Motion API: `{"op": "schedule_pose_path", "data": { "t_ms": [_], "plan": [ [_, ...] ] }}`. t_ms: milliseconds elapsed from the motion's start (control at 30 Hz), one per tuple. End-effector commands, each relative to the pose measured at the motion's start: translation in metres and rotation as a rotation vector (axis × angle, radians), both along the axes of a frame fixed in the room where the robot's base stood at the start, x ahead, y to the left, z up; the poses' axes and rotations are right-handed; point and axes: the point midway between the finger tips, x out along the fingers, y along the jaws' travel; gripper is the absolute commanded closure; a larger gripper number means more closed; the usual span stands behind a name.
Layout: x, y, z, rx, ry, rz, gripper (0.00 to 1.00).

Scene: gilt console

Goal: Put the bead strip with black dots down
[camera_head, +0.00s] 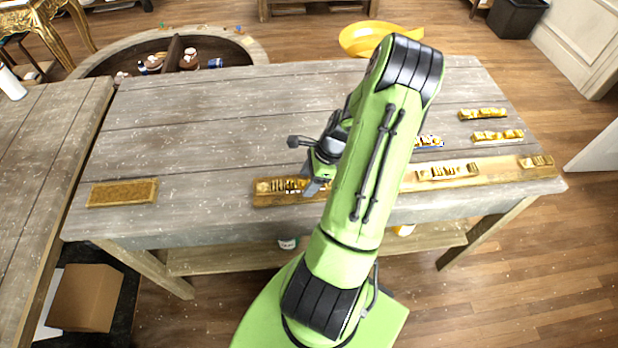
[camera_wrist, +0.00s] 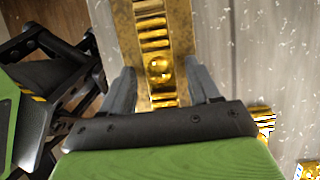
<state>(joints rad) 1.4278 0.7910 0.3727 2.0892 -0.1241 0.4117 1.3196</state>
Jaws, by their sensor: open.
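A gold ornamental strip (camera_head: 285,185) with ridges and dark gaps lies at the left end of a long brown-gold rail near the table's front edge. In the wrist view this strip (camera_wrist: 160,68), with cross ridges and a round bead, runs between my fingers. My gripper (camera_wrist: 163,85) is open, one finger on each side of it, with no clear contact. In the head view my gripper (camera_head: 316,186) is low at the strip's right end, partly hidden by my arm. I cannot make out black dots on any piece for certain.
The long rail (camera_head: 400,182) also bears a gold strip (camera_head: 448,172) and a small end piece (camera_head: 537,161). Loose gold pieces (camera_head: 497,135) (camera_head: 482,113) and a pale, blue-edged one (camera_head: 429,141) lie behind. A flat gold plaque (camera_head: 123,192) lies left. The table's back left is clear.

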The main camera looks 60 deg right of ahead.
Motion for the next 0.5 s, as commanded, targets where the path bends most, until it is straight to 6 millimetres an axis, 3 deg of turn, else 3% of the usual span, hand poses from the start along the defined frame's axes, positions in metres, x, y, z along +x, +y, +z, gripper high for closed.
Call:
{"op": "schedule_pose_path", "data": {
  "t_ms": [167, 500],
  "plan": [
    [-0.006, -0.007, 0.023, -0.006, 0.0, -0.003, 0.39],
    [-0.031, -0.028, 0.102, -0.004, -0.001, -0.002, 0.39]
  ]
}}
